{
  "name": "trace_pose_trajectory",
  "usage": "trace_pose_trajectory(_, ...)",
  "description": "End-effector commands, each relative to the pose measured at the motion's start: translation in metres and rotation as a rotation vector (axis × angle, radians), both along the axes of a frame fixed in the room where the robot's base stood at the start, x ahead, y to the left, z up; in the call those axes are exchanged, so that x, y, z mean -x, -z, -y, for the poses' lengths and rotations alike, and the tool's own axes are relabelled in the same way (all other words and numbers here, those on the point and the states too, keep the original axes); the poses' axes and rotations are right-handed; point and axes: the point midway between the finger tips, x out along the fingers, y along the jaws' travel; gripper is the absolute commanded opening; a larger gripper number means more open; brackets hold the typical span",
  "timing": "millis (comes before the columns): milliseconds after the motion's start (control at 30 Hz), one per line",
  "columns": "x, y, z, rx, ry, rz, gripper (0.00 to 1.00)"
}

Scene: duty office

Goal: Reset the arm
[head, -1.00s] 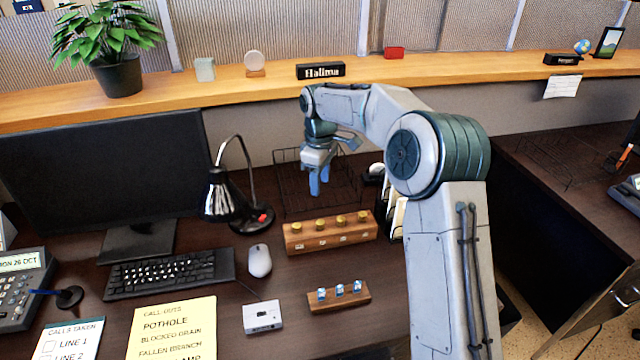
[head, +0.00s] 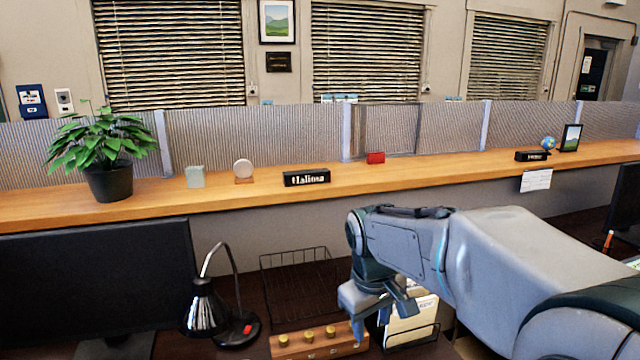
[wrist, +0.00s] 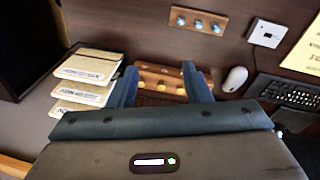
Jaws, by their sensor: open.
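My gripper (wrist: 163,88) is open and empty in the wrist view, its two blue fingers apart. Beyond and between the fingers lies the wooden block with brass knobs (wrist: 160,70) on the desk. In the head view my gripper (head: 366,312) points down above the right part of that wooden block (head: 318,350). The fingertips are hard to make out there. My arm reaches in from the lower right of the head view.
A wire tray (head: 300,285) and a desk lamp (head: 205,308) stand left of my gripper. A file rack (head: 412,330) stands close on its right. A monitor (head: 95,285) is at left. The wooden ledge (head: 430,172) runs behind, carrying a plant (head: 105,165) and a nameplate (head: 306,177).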

Motion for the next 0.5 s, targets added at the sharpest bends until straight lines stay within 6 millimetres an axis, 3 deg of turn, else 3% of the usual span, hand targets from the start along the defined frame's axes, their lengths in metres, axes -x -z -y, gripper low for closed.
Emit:
trace_pose_trajectory(33, 0.018, -0.002, 0.009, -0.009, 0.053, 0.017, 0.44)
trace_pose_trajectory(300, 0.105, 0.013, 0.044, -0.098, 0.349, 0.086, 0.44)
trace_pose_trajectory(500, 0.143, 0.029, 0.055, -0.156, 0.487, 0.114, 0.44)
